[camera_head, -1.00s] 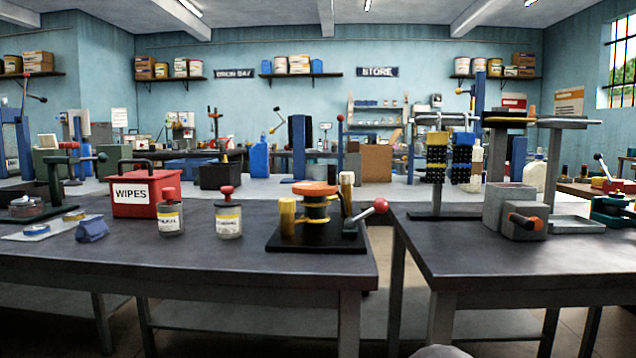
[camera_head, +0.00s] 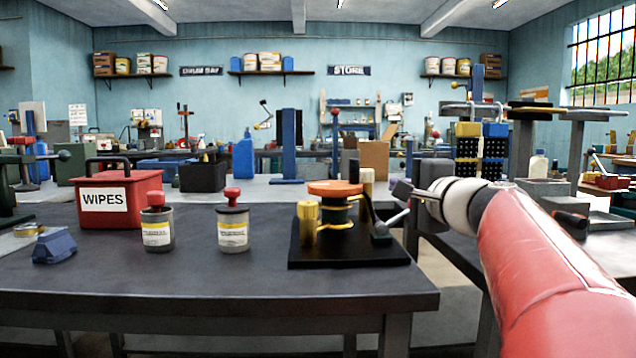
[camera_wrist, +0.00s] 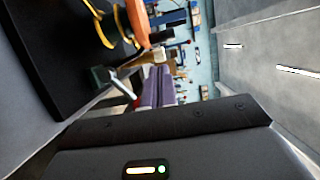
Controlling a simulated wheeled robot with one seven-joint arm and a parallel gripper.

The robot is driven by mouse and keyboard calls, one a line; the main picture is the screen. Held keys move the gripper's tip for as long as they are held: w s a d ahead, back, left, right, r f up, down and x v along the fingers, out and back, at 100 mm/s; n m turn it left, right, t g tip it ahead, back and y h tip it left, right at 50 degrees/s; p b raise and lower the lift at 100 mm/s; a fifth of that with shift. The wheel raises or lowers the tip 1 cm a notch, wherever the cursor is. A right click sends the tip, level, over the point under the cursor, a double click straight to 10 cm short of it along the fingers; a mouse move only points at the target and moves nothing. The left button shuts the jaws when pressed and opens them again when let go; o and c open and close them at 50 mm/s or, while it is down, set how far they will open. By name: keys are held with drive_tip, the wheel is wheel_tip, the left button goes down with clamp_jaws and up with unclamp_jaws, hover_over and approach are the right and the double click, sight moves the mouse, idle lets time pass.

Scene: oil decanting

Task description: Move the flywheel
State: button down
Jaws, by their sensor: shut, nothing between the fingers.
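An orange disc (camera_head: 335,189), which looks like the flywheel, lies flat on top of a dark spool on a black base plate (camera_head: 300,258). A yellow post (camera_head: 307,222) and a cream post (camera_head: 367,182) stand beside it. A lever (camera_head: 394,220) sits at the plate's right edge; its red ball end is hidden behind my gripper. My gripper (camera_head: 398,190) is to the right of the disc, its purple fingers shut and empty, apart from it in the picture. In the wrist view, the orange disc (camera_wrist: 136,22) is at upper left, beyond the purple fingers (camera_wrist: 155,88).
Two capped jars (camera_head: 157,228) (camera_head: 233,230), a red WIPES box (camera_head: 118,200) and a blue block (camera_head: 55,247) stand to the left on the dark table. The front of the table (camera_head: 210,280) is clear. A rack with yellow and blue bins (camera_head: 480,145) stands behind my arm.

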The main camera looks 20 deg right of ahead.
sight(358, 175)
drive_tip(key=w+p, duration=0.1)
drive_tip(key=w, duration=0.3)
drive_tip(key=w+p, duration=0.1)
drive_tip(key=w, duration=0.8)
drive_tip(key=shift+a+p, duration=0.35)
drive_tip(key=shift+p, duration=0.05)
drive_tip(key=shift+d+y, duration=0.25)
drive_tip(key=shift+y, duration=0.05)
